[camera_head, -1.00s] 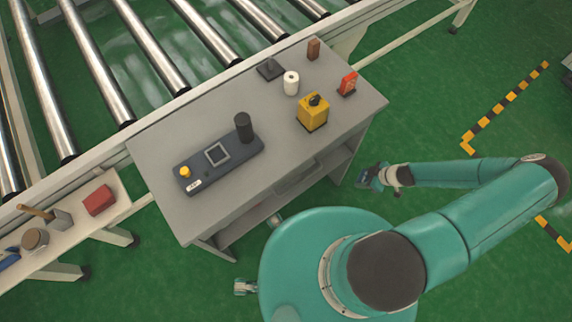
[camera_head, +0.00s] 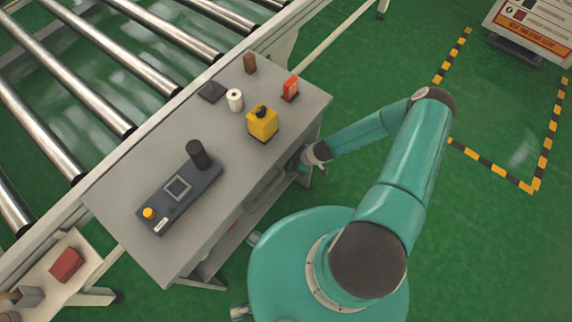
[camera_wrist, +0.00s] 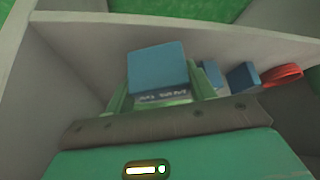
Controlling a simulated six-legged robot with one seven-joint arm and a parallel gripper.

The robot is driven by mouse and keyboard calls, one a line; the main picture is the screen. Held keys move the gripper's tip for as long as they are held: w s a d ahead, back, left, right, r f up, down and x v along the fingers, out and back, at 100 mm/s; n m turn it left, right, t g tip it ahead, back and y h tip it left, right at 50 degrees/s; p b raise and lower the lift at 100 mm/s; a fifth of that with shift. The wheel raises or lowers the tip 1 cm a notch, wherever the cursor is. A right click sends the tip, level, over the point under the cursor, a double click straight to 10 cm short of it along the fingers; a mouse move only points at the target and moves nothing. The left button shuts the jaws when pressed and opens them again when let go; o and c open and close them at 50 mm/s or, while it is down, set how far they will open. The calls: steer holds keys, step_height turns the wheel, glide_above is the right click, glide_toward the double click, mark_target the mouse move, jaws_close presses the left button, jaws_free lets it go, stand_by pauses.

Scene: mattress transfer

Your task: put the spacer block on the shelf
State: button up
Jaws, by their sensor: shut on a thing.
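The blue spacer block (camera_wrist: 157,70), with pale lettering on its near face, is between the green fingers of my gripper (camera_wrist: 160,88) in the wrist view. My gripper is shut on it. In the head view my gripper (camera_head: 300,162) is at the near right side of the grey workbench (camera_head: 140,225), and the bench edge partly hides it; the block cannot be made out there. The shelf (camera_head: 228,243) is the space under the benchtop. In the wrist view a pale shelf board (camera_wrist: 240,42) runs behind the block. I cannot tell whether the block touches it.
Other blue blocks (camera_wrist: 240,76) and a red ring-like thing (camera_wrist: 282,75) lie right of the held block. A pale side panel (camera_wrist: 62,70) stands left. The benchtop holds a yellow box (camera_head: 262,125), a white roll (camera_head: 235,100) and a dark control box (camera_head: 180,195).

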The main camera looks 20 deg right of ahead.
steer(key=shift+w+a, duration=0.3)
steer(key=shift+a, duration=0.2)
steer(key=shift+w+a, duration=0.25)
steer(key=shift+a, duration=0.2)
steer(key=shift+w+a+f, duration=0.1)
steer(key=shift+a+f, duration=0.1)
steer(key=shift+f, duration=0.15)
steer(key=shift+d+f, duration=0.1)
steer(key=shift+f, duration=0.35)
steer(key=o, duration=1)
steer(key=shift+f, duration=0.1)
steer(key=v, duration=1.2)
